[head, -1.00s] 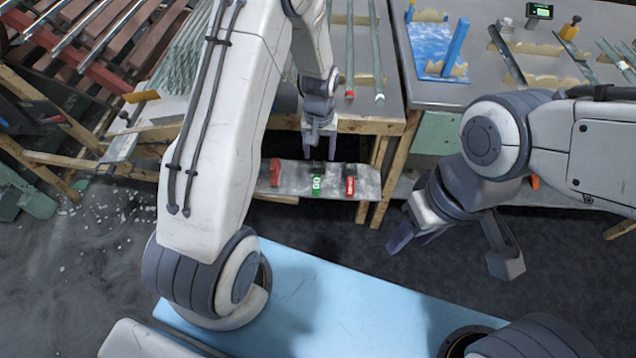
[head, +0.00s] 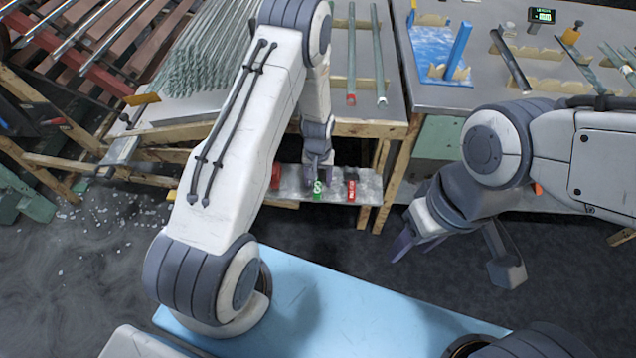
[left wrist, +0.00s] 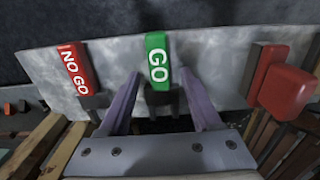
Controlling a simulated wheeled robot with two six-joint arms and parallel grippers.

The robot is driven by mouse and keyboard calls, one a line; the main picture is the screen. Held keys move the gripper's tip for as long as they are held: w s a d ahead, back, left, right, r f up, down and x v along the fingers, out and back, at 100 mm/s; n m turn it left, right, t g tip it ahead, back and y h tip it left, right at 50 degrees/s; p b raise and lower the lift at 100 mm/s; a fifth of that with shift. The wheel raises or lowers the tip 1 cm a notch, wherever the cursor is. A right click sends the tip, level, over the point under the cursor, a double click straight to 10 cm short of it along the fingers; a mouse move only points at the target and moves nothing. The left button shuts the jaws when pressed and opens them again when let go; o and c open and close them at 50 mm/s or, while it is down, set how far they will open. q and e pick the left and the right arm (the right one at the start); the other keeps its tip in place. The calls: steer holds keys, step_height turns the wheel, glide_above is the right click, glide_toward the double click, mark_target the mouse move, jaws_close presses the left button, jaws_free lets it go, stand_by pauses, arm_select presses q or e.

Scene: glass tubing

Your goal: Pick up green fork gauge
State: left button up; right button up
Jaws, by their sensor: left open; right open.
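The green fork gauge (left wrist: 157,60), marked GO, lies on a grey metal shelf, with its dark fork end toward my gripper in the left wrist view. It also shows in the head view (head: 317,196), partly covered by my left gripper. My left gripper (left wrist: 150,90) is open, its two fingers on either side of the gauge's near part in the picture; I cannot tell whether they touch it. It also shows in the head view (head: 318,178). My right gripper (head: 450,262) is open and empty, off to the right above the floor.
A red NO GO gauge (left wrist: 76,68) lies on the shelf (left wrist: 215,60) to one side of the green one, and a red block-like tool (left wrist: 283,85) to the other. The bench (head: 365,128) with glass tubes stands just above the shelf. Dark floor lies in front.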

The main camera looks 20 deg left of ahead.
arm_select(q)
jaws_close()
